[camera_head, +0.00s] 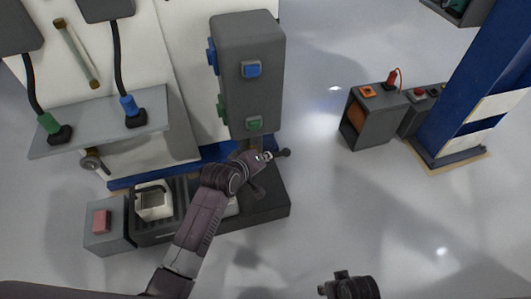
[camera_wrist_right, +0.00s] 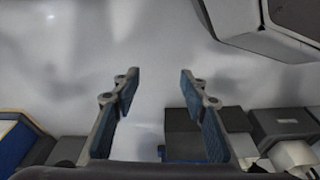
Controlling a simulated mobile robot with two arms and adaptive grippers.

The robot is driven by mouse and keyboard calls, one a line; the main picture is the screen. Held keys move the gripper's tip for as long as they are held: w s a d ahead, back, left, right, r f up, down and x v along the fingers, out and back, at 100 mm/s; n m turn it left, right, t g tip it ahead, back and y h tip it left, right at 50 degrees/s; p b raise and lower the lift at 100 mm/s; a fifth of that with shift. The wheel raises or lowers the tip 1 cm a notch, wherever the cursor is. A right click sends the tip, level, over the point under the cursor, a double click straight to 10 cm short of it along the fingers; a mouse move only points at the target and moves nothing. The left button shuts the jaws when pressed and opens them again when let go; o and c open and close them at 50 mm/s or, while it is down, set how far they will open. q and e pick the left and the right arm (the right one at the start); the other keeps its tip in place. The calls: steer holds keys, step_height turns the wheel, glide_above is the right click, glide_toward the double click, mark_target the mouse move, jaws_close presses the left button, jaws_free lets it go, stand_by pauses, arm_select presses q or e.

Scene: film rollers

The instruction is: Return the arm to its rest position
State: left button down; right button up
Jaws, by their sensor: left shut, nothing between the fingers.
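My left arm comes in from the bottom left of the head view. Its gripper (camera_head: 272,156) is shut and empty, in front of the lower end of the grey upright box (camera_head: 252,95) and over the dark base unit (camera_head: 268,198). I cannot tell from this view whether it touches anything. In the right wrist view my right gripper (camera_wrist_right: 160,100) is open, with blue pads apart and bare floor between them. A dark part at the bottom edge of the head view seems to belong to my right arm.
A grey shelf (camera_head: 100,125) with green and blue plugs is at the left. A grey box with a pink block (camera_head: 102,221) stands below it. An open-fronted grey cabinet (camera_head: 374,118) and a blue post (camera_head: 470,90) stand right. The floor (camera_head: 400,220) at lower right is clear.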

arm_select(q)
steer(key=shift+s, duration=0.1)
arm_select(e)
steer(key=shift+r, duration=0.1)
